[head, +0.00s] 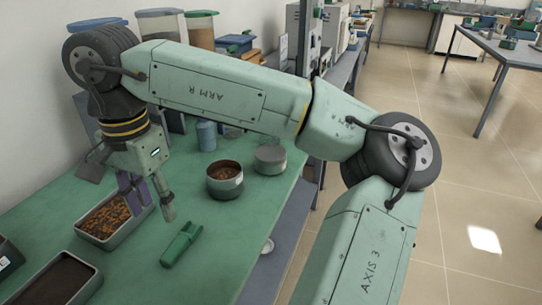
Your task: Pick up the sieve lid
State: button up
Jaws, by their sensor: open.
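My gripper (152,200) hangs at the left over the green bench, pointing down, with its two fingers apart and nothing visible between them. It is above the right end of a metal tray of brown bits (88,223). A round metal sieve (224,188) with brown material in it stands open on the bench, to the right of my gripper. A round grey metal piece with a flat, closed top (270,158) is just behind and right of it, near the bench edge. It looks like the sieve lid, but I cannot tell whether it sits on something.
A green tool-like object (181,244) lies in front of my gripper. A dark-filled tray (57,283) is at the front left. A blue-grey bottle (206,135) and lidded bins (159,26) stand behind. The bench front centre (215,262) is clear.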

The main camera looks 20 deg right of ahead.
aim_at(266, 155)
jog(key=i+l+u, duration=0.15)
jog(key=l+u, duration=0.3)
jog(key=l, duration=1.05)
jog(key=k+l+u, duration=0.1)
jog(key=l+u, duration=0.35)
jog(key=l, duration=1.05)
